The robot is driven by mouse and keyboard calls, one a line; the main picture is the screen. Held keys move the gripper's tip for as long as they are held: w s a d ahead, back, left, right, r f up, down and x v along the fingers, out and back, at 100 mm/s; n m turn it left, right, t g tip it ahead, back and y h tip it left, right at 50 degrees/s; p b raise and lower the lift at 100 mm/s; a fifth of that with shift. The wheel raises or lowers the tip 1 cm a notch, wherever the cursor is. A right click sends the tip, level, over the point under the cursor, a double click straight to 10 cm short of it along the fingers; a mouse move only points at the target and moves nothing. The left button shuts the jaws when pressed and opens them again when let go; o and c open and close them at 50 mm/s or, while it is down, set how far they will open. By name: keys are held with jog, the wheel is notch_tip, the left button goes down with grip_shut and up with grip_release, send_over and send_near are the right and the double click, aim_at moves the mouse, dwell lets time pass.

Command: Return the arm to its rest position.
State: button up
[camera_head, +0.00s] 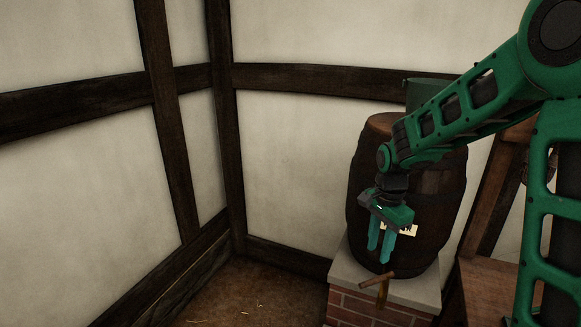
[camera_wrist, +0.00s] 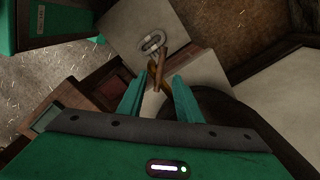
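My gripper (camera_head: 379,256) hangs fingers-down in front of the dark wooden barrel (camera_head: 440,215), at the end of my outstretched green arm. Its two teal fingers are apart with nothing held between them. In the wrist view my gripper (camera_wrist: 160,78) also shows open. Just below the fingertips is a brass tap (camera_head: 383,296) with a wooden cross handle (camera_head: 378,279); the tap (camera_wrist: 158,68) shows beyond the fingers in the wrist view. I cannot tell whether the fingertips touch it.
The barrel stands on a brick plinth (camera_head: 365,305) with a pale top. Plastered, timbered walls (camera_head: 285,150) meet in a corner behind. Wooden furniture (camera_head: 490,285) stands at right, close to my arm. Floor (camera_head: 255,290) left of the plinth is clear apart from straw bits.

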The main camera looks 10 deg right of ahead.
jog(key=s+d+r+n, duration=0.5)
jog(key=s+d, duration=0.4)
jog(key=s, duration=0.5)
jog(key=s+d+r+n, duration=0.2)
jog(key=s+n, duration=0.1)
jog(key=s, duration=1.1)
jog(key=shift+s+d+r, duration=0.15)
jog(key=shift+s+d, duration=0.2)
jog(key=shift+s, duration=0.05)
